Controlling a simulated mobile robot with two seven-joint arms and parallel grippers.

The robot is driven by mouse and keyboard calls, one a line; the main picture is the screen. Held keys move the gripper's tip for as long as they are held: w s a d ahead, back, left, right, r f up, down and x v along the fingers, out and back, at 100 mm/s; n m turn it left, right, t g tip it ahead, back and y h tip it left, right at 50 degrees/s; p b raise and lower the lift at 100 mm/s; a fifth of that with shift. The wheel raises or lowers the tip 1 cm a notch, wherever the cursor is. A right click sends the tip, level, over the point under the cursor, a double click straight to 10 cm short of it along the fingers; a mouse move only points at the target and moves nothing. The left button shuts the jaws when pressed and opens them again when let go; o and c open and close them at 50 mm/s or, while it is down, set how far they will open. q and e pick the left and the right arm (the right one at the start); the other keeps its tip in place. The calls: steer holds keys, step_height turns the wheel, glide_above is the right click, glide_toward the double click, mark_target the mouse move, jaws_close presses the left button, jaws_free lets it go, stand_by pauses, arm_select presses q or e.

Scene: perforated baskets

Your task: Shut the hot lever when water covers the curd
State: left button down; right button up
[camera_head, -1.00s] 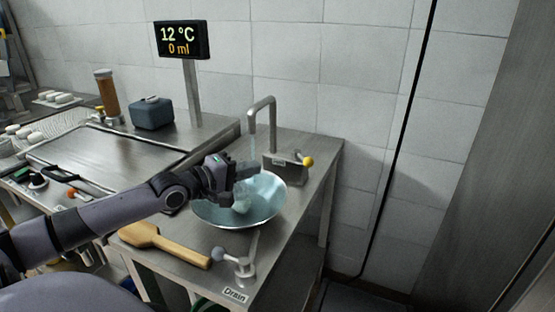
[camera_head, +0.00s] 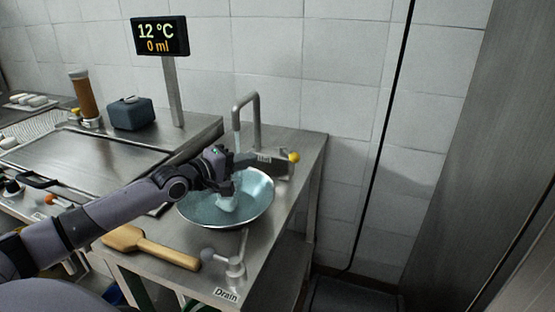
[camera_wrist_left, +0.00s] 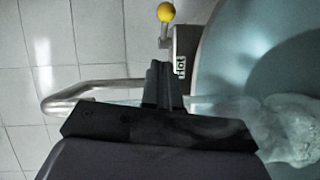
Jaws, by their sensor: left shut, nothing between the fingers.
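The hot lever has a yellow ball knob (camera_head: 294,157) on a grey box (camera_head: 280,168) labelled "Hot"; the knob also shows in the left wrist view (camera_wrist_left: 166,12). Water (camera_head: 237,145) runs from the tap into the wide steel basin (camera_head: 262,207). The white curd (camera_head: 228,203) lies in bluish water in the basin. In the left wrist view the curd (camera_wrist_left: 295,128) is a pale lump at right; I cannot tell whether water covers it. My left gripper (camera_head: 248,158) is shut and empty, above the basin near the box, left of the knob. My right gripper is out of view.
The bent tap (camera_head: 257,115) rises behind my left gripper. The display (camera_head: 160,37) reads 12 °C and 0 ml. A wooden paddle (camera_head: 150,246) and the drain lever (camera_head: 235,258) are at the front. A tiled wall stands behind.

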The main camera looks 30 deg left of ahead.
mark_target(290, 155)
arm_select(q)
steer(key=x, duration=0.2)
steer(key=d+x, duration=0.1)
steer(key=x, duration=0.4)
steer(key=shift+s+d, duration=0.15)
steer(key=shift+d, duration=0.15)
steer(key=shift+w+d+f+p, duration=0.3)
steer(key=shift+w+d, duration=0.15)
steer(key=shift+d, duration=0.25)
steer(key=shift+w+d+r+p, duration=0.15)
steer(key=shift+d+p, duration=0.15)
steer(key=shift+p, duration=0.25)
steer(key=shift+d, duration=0.1)
